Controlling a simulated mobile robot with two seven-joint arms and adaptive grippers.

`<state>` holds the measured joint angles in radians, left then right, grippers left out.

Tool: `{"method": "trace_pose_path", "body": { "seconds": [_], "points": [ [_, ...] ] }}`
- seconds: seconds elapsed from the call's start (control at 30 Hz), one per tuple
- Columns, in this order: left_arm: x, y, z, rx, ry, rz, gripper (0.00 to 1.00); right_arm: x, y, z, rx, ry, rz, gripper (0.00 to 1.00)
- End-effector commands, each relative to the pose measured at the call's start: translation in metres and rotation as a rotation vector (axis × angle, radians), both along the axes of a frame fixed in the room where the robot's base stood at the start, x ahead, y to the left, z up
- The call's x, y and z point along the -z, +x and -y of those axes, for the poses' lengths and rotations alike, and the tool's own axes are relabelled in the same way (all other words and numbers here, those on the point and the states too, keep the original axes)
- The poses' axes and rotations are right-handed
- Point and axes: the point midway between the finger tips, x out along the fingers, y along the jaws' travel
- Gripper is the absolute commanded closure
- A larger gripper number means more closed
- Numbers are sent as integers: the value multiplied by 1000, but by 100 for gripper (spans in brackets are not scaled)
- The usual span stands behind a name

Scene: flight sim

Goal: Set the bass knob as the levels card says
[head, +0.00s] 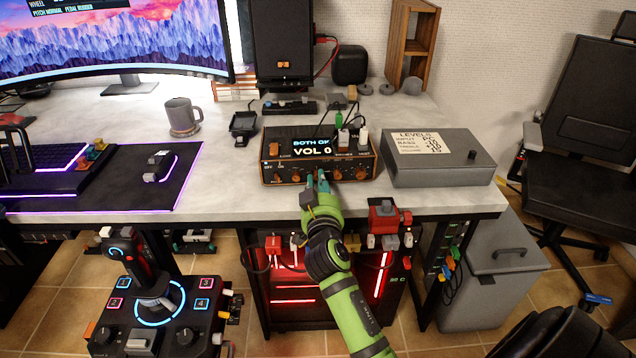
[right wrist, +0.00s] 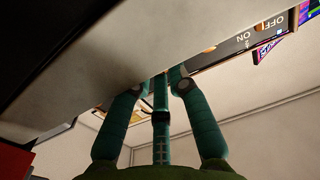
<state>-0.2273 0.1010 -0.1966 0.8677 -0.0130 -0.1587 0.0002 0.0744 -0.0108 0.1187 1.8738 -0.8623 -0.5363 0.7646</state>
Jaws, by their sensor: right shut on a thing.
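The amplifier (head: 364,157), a black and orange box, stands near the desk's front edge. Its display (head: 311,146) reads "BOTH OF" and "VOL 0". A row of knobs runs along its front, partly hidden by my right gripper (head: 318,180). That gripper is shut on a knob, which its fingers hide; I cannot read which one. The levels card (head: 425,143) lies on a grey box and lists input PC, bass, treble and volume; the bass figure is too small to read surely. In the right wrist view, the green fingers (right wrist: 162,82) reach up to the front panel. My left gripper is out of view.
The grey box (head: 450,170) stands right of the amplifier. A mug (head: 182,115) and a mouse (head: 158,165) are to the left. Cables and plugs rise behind the amplifier. The desk edge runs under my right gripper, with a red-lit computer (head: 300,305) below.

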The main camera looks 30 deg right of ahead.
Motion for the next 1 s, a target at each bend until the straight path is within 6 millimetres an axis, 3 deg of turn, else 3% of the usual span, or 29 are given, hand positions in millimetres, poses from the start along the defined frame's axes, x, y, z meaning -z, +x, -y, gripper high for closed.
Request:
{"method": "trace_pose_path", "body": {
  "seconds": [0.63, 1.0],
  "points": [
    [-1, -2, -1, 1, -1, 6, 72, -2, 0, 0, -1, -54, -26, 100],
    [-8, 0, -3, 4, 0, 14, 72, -4, 1, -1, -2, -281, -154, 100]
  ]
}}
